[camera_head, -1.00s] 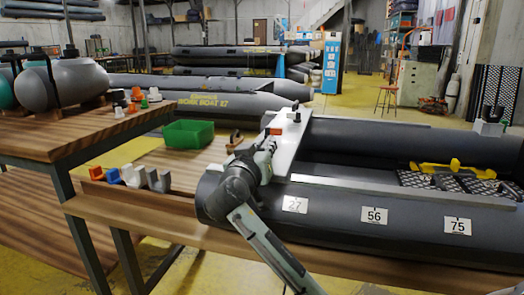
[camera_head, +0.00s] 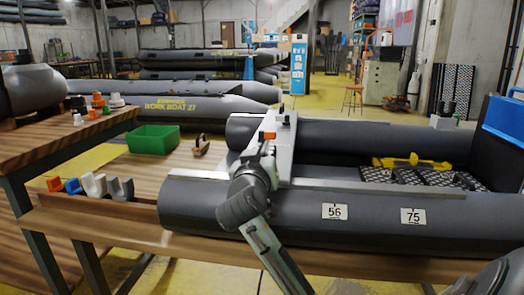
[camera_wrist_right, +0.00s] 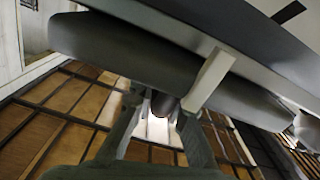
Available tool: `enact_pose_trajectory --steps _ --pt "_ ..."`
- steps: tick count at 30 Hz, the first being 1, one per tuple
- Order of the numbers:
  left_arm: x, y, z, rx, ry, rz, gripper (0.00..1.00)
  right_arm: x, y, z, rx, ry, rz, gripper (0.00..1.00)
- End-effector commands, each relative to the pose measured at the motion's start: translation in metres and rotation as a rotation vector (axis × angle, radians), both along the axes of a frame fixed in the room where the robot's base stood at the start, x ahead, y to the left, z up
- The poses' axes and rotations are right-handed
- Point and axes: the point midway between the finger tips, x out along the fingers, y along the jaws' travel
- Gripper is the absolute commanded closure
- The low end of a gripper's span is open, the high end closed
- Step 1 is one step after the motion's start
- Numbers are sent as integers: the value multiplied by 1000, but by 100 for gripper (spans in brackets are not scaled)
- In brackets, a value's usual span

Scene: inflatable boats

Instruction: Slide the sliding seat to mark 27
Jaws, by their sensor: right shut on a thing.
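The sliding seat (camera_head: 285,140), a pale plank, lies across both grey tubes of the inflatable boat (camera_head: 400,190), near its left end. My right gripper (camera_head: 268,148) is at the seat's near left edge, just below an orange block (camera_head: 268,135). In the wrist view its fingers (camera_wrist_right: 160,103) are shut around a dark rounded part at the seat, largely hidden between them. The label 56 (camera_head: 334,211) and the label 75 (camera_head: 413,216) show on the near tube. The label 27 does not show; my right arm covers the tube left of 56. My left gripper is out of view.
Yellow gear (camera_head: 410,162) lies inside the boat on dark grating. A green bin (camera_head: 153,138) and several small fittings (camera_head: 95,186) stand on the wooden bench at left. A pale rail (camera_head: 370,187) runs along the near tube's top.

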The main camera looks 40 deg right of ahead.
Motion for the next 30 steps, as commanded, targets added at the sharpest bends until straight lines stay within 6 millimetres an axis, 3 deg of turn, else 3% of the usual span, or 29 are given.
enact_pose_trajectory --steps 2,3,7,19,30 --pt "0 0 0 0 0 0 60 1 2 0 -1 2 7 100" --pt "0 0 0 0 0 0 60 1 2 0 -1 2 7 81" --pt "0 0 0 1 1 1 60 1 1 0 -1 1 5 66" --pt "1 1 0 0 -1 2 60 -4 7 -1 1 1 4 66" --pt "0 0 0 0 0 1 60 -52 63 -2 4 1 5 66"
